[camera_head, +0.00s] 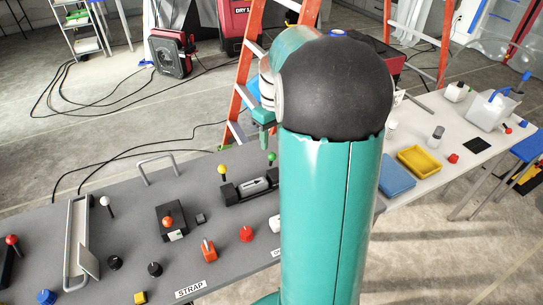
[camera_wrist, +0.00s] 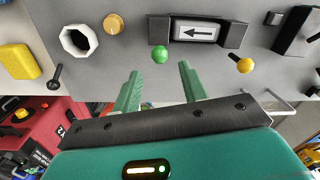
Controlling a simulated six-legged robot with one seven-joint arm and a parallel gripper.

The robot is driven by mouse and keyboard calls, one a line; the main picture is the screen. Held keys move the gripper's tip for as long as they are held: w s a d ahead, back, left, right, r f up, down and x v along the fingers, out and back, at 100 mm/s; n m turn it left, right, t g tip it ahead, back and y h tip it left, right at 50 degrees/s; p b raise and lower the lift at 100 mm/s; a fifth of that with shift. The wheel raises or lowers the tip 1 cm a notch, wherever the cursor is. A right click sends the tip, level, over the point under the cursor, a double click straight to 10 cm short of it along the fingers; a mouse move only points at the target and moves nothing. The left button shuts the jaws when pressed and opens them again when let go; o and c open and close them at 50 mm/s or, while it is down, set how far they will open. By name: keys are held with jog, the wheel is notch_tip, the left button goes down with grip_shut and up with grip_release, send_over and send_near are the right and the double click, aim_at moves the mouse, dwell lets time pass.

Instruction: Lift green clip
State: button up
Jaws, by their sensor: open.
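The green-tipped clip lever (camera_wrist: 160,54) stands at one end of a dark holder with a grey arrow plate (camera_wrist: 198,33) in the wrist view. In the head view the green ball (camera_head: 271,157) shows at the right end of that holder (camera_head: 250,188), just left of my arm. My gripper (camera_wrist: 158,74) is open and empty, with its two green fingers apart. The green ball appears between the fingertips in the wrist picture, a little beyond them; no contact shows. In the head view my arm hides most of the gripper.
A yellow ball lever (camera_wrist: 245,65) stands at the holder's other end. The grey panel (camera_head: 130,215) carries several knobs and handles. An orange ladder (camera_head: 240,95) stands behind.

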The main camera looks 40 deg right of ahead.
aim_at(271, 155)
jog(key=f, duration=0.7)
jog(key=shift+a+f, duration=0.2)
jog(key=shift+f, duration=0.05)
